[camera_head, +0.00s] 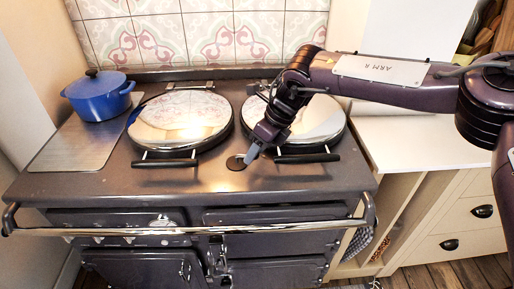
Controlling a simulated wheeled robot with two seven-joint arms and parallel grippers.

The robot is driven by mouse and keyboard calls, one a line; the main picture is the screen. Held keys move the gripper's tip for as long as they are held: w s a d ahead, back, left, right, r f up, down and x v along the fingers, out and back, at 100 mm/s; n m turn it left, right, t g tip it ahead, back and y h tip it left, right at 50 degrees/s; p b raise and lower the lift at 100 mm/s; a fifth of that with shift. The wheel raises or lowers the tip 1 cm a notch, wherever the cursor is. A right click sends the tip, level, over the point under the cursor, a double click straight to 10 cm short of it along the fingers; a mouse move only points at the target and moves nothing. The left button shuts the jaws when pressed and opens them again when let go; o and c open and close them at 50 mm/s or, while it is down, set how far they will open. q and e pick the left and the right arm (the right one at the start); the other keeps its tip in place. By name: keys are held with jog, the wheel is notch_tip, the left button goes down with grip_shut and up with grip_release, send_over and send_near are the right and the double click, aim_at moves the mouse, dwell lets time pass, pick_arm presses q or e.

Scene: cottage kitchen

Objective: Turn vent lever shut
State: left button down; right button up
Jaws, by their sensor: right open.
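My right gripper (251,154) reaches down over the stove top, between the two round lids and close to its front edge. Its pale fingertips are at a small dark round disc (236,163) on the stove top. I cannot tell whether they touch it. The jaws are open, with nothing seen held. The vent lever cannot be made out for certain; a small round fitting (162,219) shows on the upper left front of the grey stove (120,190). My left gripper is out of view.
Two shiny domed lids, left (180,120) and right (318,118), are down, with dark handles in front. A metal rail (180,230) crosses the stove front. A blue pot (99,97) stands at the left. A pale counter (420,143) on the right is clear.

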jog(key=shift+s, duration=0.15)
jog(key=shift+c, duration=0.3)
jog(key=c, duration=0.9)
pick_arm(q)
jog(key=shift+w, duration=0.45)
